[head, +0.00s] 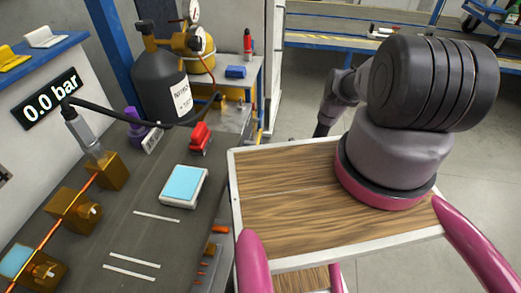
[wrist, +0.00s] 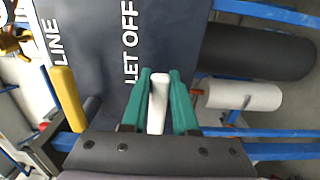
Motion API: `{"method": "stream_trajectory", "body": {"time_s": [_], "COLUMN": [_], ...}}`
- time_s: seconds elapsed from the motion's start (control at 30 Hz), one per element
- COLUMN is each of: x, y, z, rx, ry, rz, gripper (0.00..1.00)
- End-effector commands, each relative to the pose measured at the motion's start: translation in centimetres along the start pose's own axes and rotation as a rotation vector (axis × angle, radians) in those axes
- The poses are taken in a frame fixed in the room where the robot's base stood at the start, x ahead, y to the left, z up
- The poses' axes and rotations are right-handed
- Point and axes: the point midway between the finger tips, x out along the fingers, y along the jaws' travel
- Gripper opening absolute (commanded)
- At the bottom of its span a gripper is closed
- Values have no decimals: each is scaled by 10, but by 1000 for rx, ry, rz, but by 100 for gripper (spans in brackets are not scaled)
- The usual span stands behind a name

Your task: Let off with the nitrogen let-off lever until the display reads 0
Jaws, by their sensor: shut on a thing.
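In the wrist view my gripper (wrist: 159,80) has its two green fingers closed around a white lever (wrist: 157,108). The lever stands below the words LET OFF on a dark panel (wrist: 100,45). A yellow lever (wrist: 66,97) stands to the left, below the word LINE, apart from my fingers. In the head view the display (head: 50,98) reads 0.0 bar. A dark nitrogen cylinder (head: 160,85) with a brass valve and gauge stands behind the bench. My fingers and the held lever cannot be made out in the head view.
The grey bench (head: 145,215) carries brass fittings (head: 75,208), a black hose, a red block (head: 200,138) and a light-blue-topped device (head: 184,186). A wooden-topped tray (head: 285,195) lies to the right. A blue-framed bench (head: 330,42) stands behind. Open floor shows at right.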

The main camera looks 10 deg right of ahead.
Motion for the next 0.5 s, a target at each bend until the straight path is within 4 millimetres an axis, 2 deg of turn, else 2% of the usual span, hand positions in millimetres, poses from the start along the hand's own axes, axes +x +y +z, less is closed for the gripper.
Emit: {"method": "stream_trajectory", "body": {"time_s": [0.47, 0.5], "x": [-2, -2], "y": [-3, -3], "z": [-1, -1], "rx": [17, 17], "ry": [0, 0], "rz": [-4, -4], "gripper": [0, 31]}}
